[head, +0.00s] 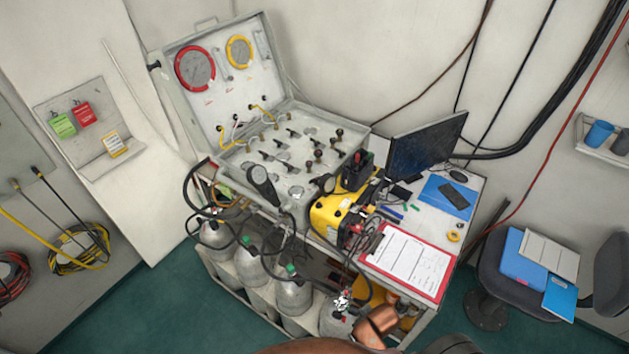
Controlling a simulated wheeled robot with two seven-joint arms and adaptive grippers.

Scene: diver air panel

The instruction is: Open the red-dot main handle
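The air panel (232,163) is an open grey case on the table, its lid (213,99) raised at the back. The lid holds a red-rimmed gauge (194,68) and a yellow-rimmed gauge (239,51). Several small dark levers (272,157) and brown round knobs (317,155) stand on the panel's sloping face. Which handle bears a red dot is too small to tell, and so is each lever's position. A copper-coloured part, probably my arm, shows at the bottom centre.
A black handset-like object (262,181) and hoses crowd the panel's front edge. A yellow unit (334,211), monitor (427,140) and red clipboard (409,262) stand to the right. Several grey cylinders (291,294) stand below. A chair (497,268) is at the right; green floor shows at lower left.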

